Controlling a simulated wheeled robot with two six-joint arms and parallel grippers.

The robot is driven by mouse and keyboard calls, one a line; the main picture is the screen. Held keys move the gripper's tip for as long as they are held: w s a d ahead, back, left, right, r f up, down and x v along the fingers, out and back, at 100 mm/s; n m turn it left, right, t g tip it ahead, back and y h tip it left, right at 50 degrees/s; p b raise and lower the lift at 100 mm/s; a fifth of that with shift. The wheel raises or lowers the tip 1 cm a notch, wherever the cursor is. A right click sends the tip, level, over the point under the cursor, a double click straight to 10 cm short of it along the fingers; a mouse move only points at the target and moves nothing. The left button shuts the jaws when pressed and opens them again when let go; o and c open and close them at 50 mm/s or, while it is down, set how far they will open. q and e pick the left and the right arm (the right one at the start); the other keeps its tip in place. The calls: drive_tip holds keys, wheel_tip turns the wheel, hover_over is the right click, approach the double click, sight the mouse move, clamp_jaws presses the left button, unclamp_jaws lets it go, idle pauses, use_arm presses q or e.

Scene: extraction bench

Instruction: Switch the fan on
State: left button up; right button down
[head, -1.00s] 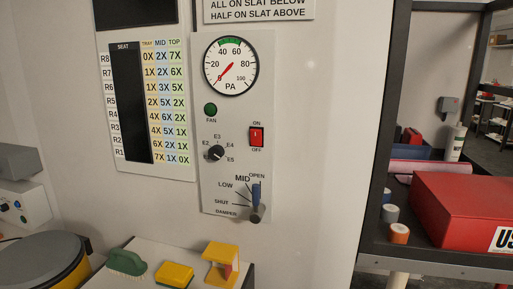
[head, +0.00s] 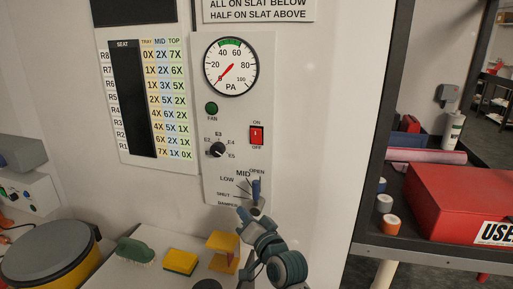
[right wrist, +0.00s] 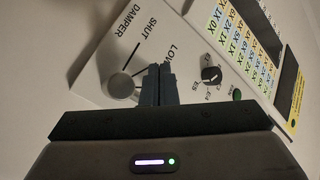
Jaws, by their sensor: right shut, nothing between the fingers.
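The fan switch (head: 256,136) is a red rocker on the grey panel, with ON printed above it and OFF below. The round green FAN lamp (head: 211,109) sits to its upper left and looks dark. My right gripper (head: 246,211) is in front of the panel's lower end, below the switch and close to the damper lever (head: 256,188). In the right wrist view its fingers (right wrist: 158,85) are together and empty, beside the damper's round knob (right wrist: 121,86). The switch is not visible in that view. I cannot tell whether the fingers touch the lever. My left gripper is out of view.
A pressure gauge (head: 231,66) tops the panel, its needle at the low end. A selector knob (head: 217,150) sits left of the switch. Below are a green brush (head: 135,251) and a yellow sponge (head: 181,262). A shelf with a red box (head: 455,205) stands right.

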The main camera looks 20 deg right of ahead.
sight(256, 136)
drive_tip(key=s+r+t, duration=0.1)
drive_tip(key=s+r, duration=0.1)
drive_tip(key=r, duration=0.6)
drive_tip(key=s+r+m+t+y+p, duration=0.1)
drive_tip(key=r+t, duration=0.1)
drive_tip(key=r, duration=0.6)
drive_tip(key=shift+s+a+r+t, duration=0.2)
drive_tip(key=shift+s+r+t, duration=0.1)
drive_tip(key=shift+s, duration=0.1)
drive_tip(key=w+d+r, duration=0.1)
drive_tip(key=w+d, duration=0.4)
drive_tip(key=w, duration=0.2)
drive_tip(key=shift+w+r+p, duration=0.15)
drive_tip(key=shift+r+p, duration=0.05)
drive_tip(key=shift+p, duration=0.2)
drive_tip(key=shift+a, duration=0.1)
drive_tip(key=shift+w, duration=0.1)
idle(0.5)
